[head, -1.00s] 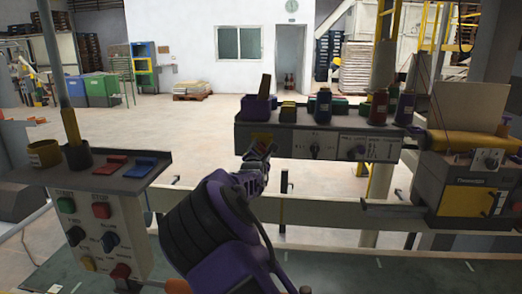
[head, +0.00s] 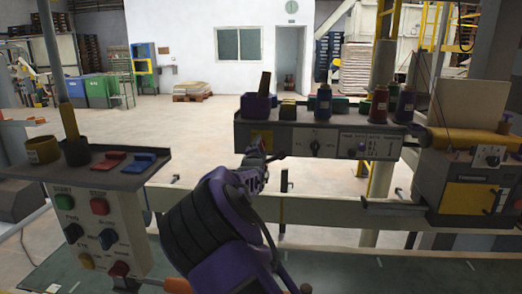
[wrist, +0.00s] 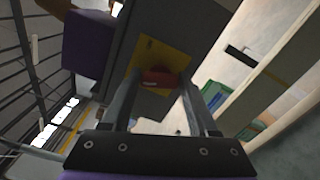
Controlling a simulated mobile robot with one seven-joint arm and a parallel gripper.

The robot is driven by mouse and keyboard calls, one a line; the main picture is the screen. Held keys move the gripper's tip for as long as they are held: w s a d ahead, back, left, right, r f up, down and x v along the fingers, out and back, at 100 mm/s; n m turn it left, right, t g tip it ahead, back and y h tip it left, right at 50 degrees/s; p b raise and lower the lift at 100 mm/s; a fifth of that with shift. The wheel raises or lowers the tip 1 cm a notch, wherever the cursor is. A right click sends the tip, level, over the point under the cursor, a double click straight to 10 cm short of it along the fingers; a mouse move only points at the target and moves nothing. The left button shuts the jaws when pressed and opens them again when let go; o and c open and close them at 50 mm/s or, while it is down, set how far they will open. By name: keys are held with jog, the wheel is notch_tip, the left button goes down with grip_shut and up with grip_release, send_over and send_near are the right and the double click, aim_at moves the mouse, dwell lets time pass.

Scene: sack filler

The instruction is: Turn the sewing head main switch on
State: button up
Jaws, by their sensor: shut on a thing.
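The main switch is a red handle (wrist: 159,79) on a yellow plate (wrist: 151,55) on the end of a grey control box. My gripper (wrist: 160,88) is shut on the red handle, with one finger at each end of it. The red handle is hidden there behind my gripper. I cannot read any on or off mark.
The grey control box (head: 338,143) carries a black knob (head: 315,147), and pots and bottles stand on top. A second panel (head: 98,225) with buttons and knobs is at the left. A yellow-fronted sewing head (head: 467,197) is at the right. A pale rail runs below the box.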

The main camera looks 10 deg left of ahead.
jog(key=m+b, duration=0.1)
jog(key=m, duration=0.5)
jog(key=shift+f+b, duration=0.15)
jog(key=shift+b, duration=0.15)
jog(key=m+b, duration=0.1)
jog(key=m, duration=0.5)
jog(key=shift+f+m, duration=0.1)
jog(key=shift+m, duration=0.3)
jog(key=o, duration=1.4)
jog(key=shift+s, duration=0.1)
jog(key=s, duration=1.7)
jog(key=shift+s+a, duration=0.15)
jog(key=shift+a, duration=0.2)
